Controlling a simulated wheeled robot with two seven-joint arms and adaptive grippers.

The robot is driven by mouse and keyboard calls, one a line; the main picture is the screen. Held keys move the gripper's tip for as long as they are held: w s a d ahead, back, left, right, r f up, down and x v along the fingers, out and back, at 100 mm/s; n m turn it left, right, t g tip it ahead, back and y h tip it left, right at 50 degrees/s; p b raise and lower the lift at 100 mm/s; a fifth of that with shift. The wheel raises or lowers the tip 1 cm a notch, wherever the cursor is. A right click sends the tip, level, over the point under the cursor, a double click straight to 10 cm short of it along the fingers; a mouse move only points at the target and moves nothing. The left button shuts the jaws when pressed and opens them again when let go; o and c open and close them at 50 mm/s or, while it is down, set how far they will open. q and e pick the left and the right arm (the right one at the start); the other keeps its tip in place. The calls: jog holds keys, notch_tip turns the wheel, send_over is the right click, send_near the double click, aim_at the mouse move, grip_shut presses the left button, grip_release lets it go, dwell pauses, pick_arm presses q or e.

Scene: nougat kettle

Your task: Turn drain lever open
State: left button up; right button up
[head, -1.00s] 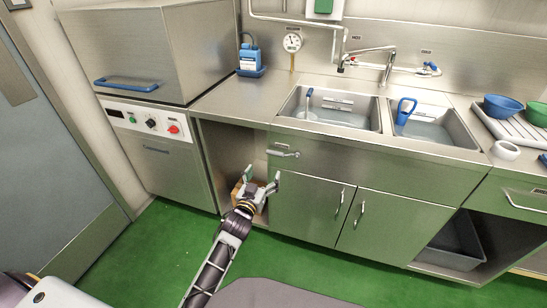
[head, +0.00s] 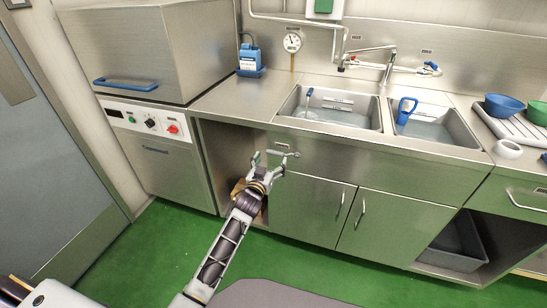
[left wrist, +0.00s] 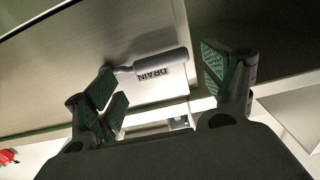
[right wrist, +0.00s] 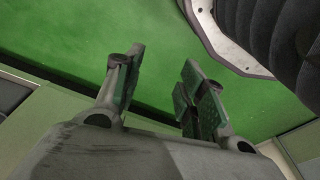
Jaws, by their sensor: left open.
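The drain lever (head: 289,153) is a grey horizontal handle on the steel front panel below the left sink basin. In the left wrist view the lever (left wrist: 162,63) lies level above the printed word DRAIN, with its grip end toward the right finger. My left gripper (head: 271,160) is open, just in front of the lever. In the left wrist view its fingers (left wrist: 160,82) stand on either side of the lever, which appears between and beyond them; I cannot tell any contact. My right gripper (right wrist: 162,82) is open and empty over the green floor; it is not in the head view.
Two sink basins (head: 330,107) with water sit in the steel counter above. Cupboard doors (head: 313,207) lie below the panel. A boxy steel machine (head: 155,50) stands at the left. An open bay with a brown box (head: 238,188) is beside the cupboard.

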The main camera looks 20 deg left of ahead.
aim_at(274, 154)
pick_arm(q)
jog(key=shift+w, duration=1.35)
jog(key=shift+w+b, duration=0.3)
jog(key=shift+w, duration=0.15)
pick_arm(e)
jog(key=r, duration=0.2)
jog(key=shift+w+a+r, duration=0.25)
jog(key=shift+w+r, duration=0.05)
jog(key=shift+r, duration=0.05)
jog(key=shift+s, duration=0.1)
jog(key=shift+s+f, duration=0.1)
jog(key=shift+s, duration=0.05)
pick_arm(q)
jog(key=c, duration=1.4)
jog(key=shift+c, duration=0.2)
pick_arm(e)
jog(key=shift+w, duration=0.45)
